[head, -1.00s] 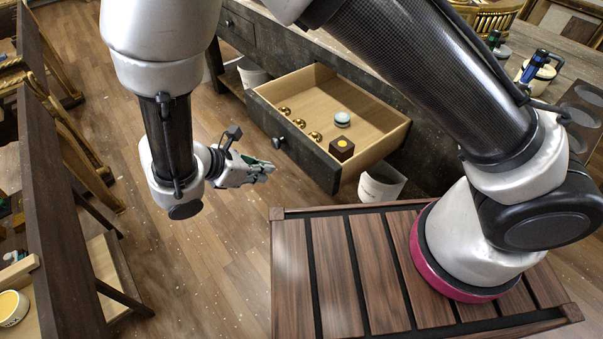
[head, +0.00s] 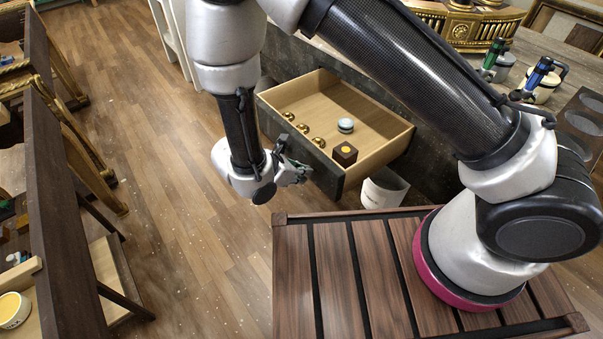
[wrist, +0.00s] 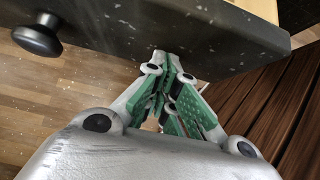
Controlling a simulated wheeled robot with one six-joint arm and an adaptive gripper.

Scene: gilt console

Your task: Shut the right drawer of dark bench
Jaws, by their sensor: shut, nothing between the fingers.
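The right drawer (head: 382,143) of the dark bench (head: 432,165) stands well open, with a pale wood inside and a dark front. Three gold balls (head: 303,128), a pale round piece (head: 345,125) and a dark cube with a yellow spot (head: 345,153) lie in it. My gripper (head: 306,173) is in front of the drawer front, shut and empty. In the wrist view the fingertips (wrist: 173,68) are very close to the drawer front (wrist: 170,35), right of its black knob (wrist: 38,35). Contact is not clear. In the head view my arm and gripper hide the knob.
A white bin (head: 383,190) stands on the floor below the drawer's right side. Coloured devices (head: 540,80) and a gilt piece (head: 470,27) are on the bench top. Wood floor (head: 190,240) is free left of my gripper. A dark shelf unit (head: 55,200) stands far left.

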